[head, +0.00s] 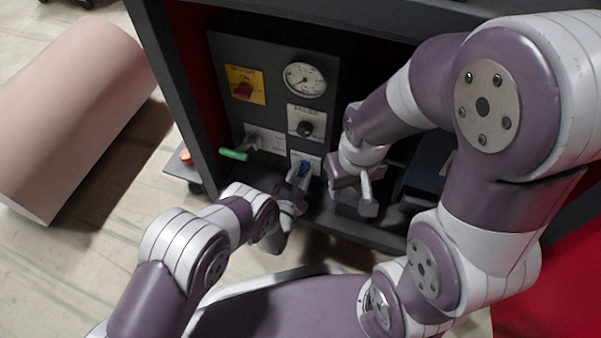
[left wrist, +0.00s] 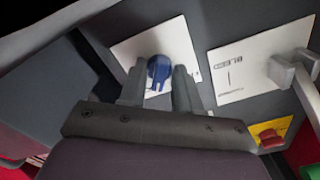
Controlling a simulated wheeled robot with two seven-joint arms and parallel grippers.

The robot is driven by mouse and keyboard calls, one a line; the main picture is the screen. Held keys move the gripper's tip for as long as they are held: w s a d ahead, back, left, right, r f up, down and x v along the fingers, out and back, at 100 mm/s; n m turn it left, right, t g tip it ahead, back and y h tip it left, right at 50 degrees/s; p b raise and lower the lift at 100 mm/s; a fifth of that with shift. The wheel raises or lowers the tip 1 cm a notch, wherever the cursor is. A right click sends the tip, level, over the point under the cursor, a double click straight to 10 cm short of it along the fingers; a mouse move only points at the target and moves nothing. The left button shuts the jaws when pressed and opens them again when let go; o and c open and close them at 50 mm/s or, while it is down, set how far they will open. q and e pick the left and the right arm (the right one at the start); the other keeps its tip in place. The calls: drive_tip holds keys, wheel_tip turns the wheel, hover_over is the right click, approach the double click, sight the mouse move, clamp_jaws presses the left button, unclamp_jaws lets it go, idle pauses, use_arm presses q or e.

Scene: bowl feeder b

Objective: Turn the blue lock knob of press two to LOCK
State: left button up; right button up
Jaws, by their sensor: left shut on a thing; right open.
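The blue lock knob (head: 304,168) sits on a white plate low on the dark press panel (head: 231,93). My left gripper (head: 297,179) is at the knob and shut on it. In the left wrist view the blue knob (left wrist: 160,72) shows between the two fingers of my left gripper (left wrist: 160,88). The plate's markings are too small or covered, so I cannot tell which setting the knob points to. My right gripper (head: 350,193) is open and empty, just right of the knob and apart from it.
Above the knob are a black knob (head: 305,129) and a round gauge (head: 305,79). A red switch (head: 243,90) on a yellow plate and a green-handled lever (head: 234,154) are to the left. A pink rounded block (head: 75,110) lies on the floor at left.

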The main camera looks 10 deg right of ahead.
use_arm(q)
drive_tip(key=shift+m, duration=1.1)
drive_tip(key=o, duration=0.7)
